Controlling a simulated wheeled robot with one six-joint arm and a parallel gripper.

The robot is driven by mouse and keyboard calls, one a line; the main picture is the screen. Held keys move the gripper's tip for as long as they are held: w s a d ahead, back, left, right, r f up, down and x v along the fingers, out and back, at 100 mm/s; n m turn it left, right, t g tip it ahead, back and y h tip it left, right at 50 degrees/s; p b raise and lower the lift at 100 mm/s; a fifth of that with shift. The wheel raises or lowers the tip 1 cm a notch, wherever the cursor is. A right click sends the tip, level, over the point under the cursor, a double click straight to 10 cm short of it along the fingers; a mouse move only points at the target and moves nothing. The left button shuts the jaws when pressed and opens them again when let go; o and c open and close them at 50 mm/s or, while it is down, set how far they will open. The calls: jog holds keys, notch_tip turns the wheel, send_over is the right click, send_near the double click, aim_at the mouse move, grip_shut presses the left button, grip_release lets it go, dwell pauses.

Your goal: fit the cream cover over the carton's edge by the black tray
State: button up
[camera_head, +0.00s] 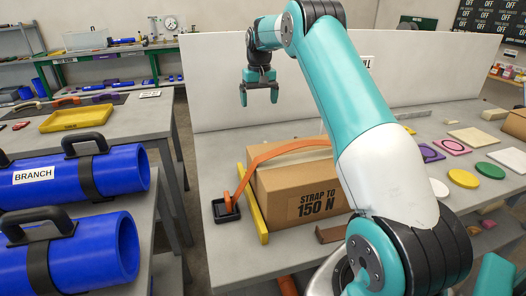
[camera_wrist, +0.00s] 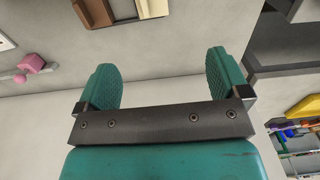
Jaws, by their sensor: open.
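The brown carton (camera_head: 322,198) sits on the grey table, marked "STRAP TO 150 N". An orange strap (camera_head: 262,156) arches over its top and runs down the left side. The small black tray (camera_head: 226,211) lies left of the carton. A yellow strip (camera_head: 251,205) stands along the carton's left side, near the tray. Cream pieces lie at the right: a flat one (camera_head: 472,139) and a small block (camera_head: 495,114); I cannot tell which is the cover. My gripper (camera_head: 258,97) is open and empty, above and behind the carton; its fingers show in the wrist view (camera_wrist: 163,78).
A white panel (camera_head: 222,90) stands behind the carton. Coloured discs and plates, including a green disc (camera_head: 490,170), lie at the right. A brown piece (camera_head: 331,234) lies before the carton. Blue pipes (camera_head: 75,250) and a yellow tray (camera_head: 76,118) are at the left.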

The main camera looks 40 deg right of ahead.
jog(key=f, duration=0.4)
jog(key=d+f+p, duration=0.1)
jog(key=f, duration=0.3)
jog(key=f+p, duration=0.1)
jog(key=f, duration=0.3)
jog(key=shift+d+f, duration=0.2)
jog(key=shift+f, duration=0.05)
jog(key=shift+s+a+f+p, duration=0.15)
jog(key=shift+f+p, duration=0.4)
jog(key=shift+f, duration=0.85)
jog(key=shift+s+d+f+p, duration=0.15)
jog(key=shift+f+p, duration=0.4)
jog(key=shift+f, duration=0.8)
jog(key=shift+a, duration=0.1)
jog(key=c, duration=1)
jog(key=shift+r, duration=0.1)
